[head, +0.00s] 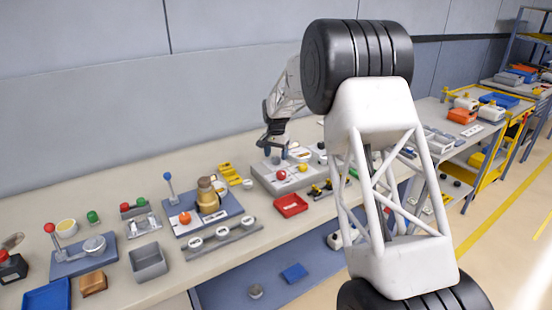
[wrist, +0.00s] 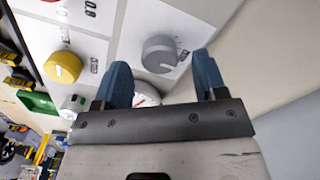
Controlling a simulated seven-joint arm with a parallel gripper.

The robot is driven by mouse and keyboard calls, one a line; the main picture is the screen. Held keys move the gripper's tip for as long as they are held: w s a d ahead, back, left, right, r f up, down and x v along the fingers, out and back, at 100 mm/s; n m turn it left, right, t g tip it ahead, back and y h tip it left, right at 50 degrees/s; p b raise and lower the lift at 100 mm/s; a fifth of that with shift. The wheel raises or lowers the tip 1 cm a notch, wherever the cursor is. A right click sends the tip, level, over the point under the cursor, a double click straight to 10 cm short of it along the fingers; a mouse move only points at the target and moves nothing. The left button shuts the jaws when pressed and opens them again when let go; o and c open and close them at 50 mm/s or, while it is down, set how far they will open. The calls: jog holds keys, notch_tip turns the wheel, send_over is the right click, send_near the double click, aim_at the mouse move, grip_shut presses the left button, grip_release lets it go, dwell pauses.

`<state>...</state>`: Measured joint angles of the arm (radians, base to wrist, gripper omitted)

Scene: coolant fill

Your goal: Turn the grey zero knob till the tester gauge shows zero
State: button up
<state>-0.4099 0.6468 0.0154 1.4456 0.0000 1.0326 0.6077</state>
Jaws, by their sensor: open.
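The grey zero knob (wrist: 160,54) sits on a white plate of the tester panel in the wrist view, just ahead of my gripper (wrist: 165,82). My gripper's two blue fingers are apart, with the knob in the picture between and beyond their tips. No contact with the knob shows. A white gauge dial (wrist: 146,95) with a red mark lies behind the left finger, partly hidden, so its reading cannot be told. In the head view, my gripper (head: 276,152) is over the back left of the grey tester box (head: 262,174); the knob cannot be made out there.
A yellow knob (wrist: 63,67) is on the panel left of the grey knob. Red and yellow knobs top the tester in the head view. A red tray (head: 291,206) stands in front of it, and a blue fixture plate (head: 183,229) is to its left.

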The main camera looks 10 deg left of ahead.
jog(key=shift+f, duration=1)
jog(key=shift+c, duration=0.3)
jog(key=c, duration=0.9)
jog(key=shift+o, duration=0.2)
jog(key=shift+n, duration=0.4)
jog(key=n, duration=1.1)
